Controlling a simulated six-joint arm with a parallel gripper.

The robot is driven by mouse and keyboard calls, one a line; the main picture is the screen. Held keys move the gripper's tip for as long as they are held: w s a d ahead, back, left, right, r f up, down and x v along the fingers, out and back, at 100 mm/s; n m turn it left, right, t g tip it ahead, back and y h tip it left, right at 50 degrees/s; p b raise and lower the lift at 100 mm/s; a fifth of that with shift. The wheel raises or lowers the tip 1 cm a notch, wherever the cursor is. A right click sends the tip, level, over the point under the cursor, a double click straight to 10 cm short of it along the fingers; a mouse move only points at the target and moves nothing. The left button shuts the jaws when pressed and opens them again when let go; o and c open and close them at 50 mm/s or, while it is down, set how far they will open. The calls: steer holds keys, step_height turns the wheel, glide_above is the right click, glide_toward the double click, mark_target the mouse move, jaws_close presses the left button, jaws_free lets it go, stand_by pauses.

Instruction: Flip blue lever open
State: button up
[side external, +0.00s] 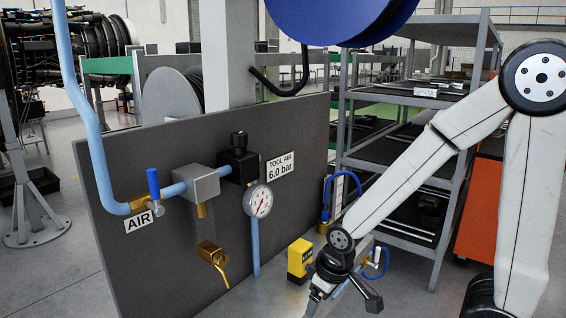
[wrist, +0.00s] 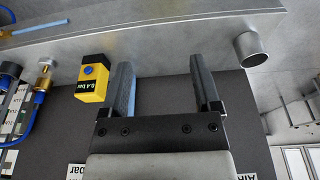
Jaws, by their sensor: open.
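The blue lever (side external: 154,184) stands upright on a brass valve (side external: 141,203) at the left of the dark panel, in the side external view. The valve sits in a light blue pipe above an AIR label (side external: 139,221). My gripper (side external: 342,290) is low and far to the right of the lever, partly cut off by the bottom edge. In the wrist view my gripper (wrist: 160,64) has its two dark fingers apart with nothing between them. I cannot make out the lever in the wrist view.
A yellow gauge box (wrist: 93,80), reading 0.4 bar, is just left of my fingers; it also shows in side view (side external: 299,259). A pressure gauge (side external: 258,201), brass tap (side external: 212,258) and grey block (side external: 191,182) project from the panel. A shelf rack (side external: 455,100) stands behind.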

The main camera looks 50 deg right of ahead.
steer(key=shift+w+r, duration=0.1)
steer(key=c, duration=0.7)
steer(key=shift+w+a, duration=0.2)
steer(key=shift+w, duration=0.05)
jaws_close()
steer(key=w+a+r+n+h, duration=0.4)
steer(key=w+a+r, duration=1.1)
steer(key=w+a, duration=0.1)
steer(key=a+r+m+t, duration=0.1)
steer(key=a+r, duration=0.5)
steer(key=r, duration=0.3)
steer(key=a+r+m+t, duration=0.2)
steer(key=a+r, duration=0.4)
steer(key=r, duration=0.4)
steer(key=shift+s+a+r+h, duration=0.25)
steer(key=shift+a+h, duration=0.15)
